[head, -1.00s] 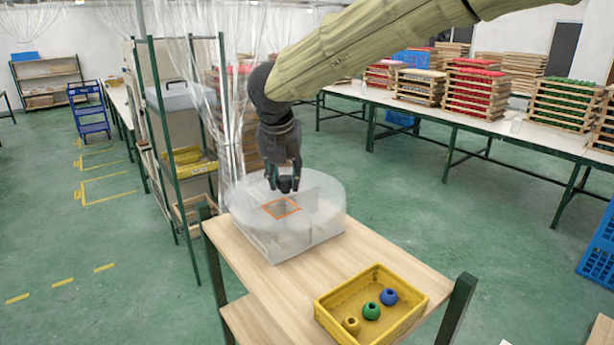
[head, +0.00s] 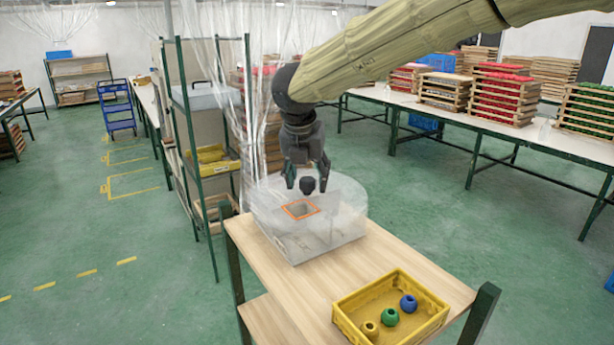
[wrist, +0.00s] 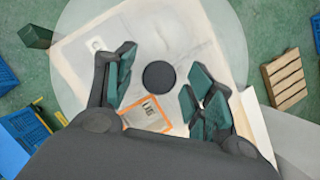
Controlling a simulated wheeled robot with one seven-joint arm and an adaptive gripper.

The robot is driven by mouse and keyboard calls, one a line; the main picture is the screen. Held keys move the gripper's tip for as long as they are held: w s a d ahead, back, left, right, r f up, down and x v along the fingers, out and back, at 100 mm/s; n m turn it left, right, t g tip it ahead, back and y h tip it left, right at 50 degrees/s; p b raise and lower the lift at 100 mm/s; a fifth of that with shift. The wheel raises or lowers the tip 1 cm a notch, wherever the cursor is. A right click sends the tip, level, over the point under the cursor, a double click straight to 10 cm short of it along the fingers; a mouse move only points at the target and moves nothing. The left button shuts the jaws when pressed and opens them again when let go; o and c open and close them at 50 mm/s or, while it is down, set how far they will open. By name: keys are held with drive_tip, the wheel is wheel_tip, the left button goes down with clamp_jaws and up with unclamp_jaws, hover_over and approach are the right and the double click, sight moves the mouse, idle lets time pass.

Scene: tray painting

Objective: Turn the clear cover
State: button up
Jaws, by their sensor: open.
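The clear round cover (head: 345,197) sits on top of a see-through square box (head: 305,247) on the wooden table. An orange-edged square (head: 300,209) marks an opening on the cover; it also shows in the wrist view (wrist: 148,115). A black round knob (head: 307,185) stands at the cover's middle and shows in the wrist view (wrist: 159,75). My gripper (head: 306,180) is open above the cover, pointing down. In the wrist view its fingers (wrist: 157,88) stand on either side of the knob, apart from it.
A yellow crate (head: 345,322) on the near part of the table holds a blue, a green and a mustard-coloured round piece. A shelf rack with hanging clear curtains stands behind left. Long tables with stacked trays (head: 500,95) stand at the back right.

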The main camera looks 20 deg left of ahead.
drive_tip(key=v, duration=1.2)
drive_tip(key=shift+w, duration=0.1)
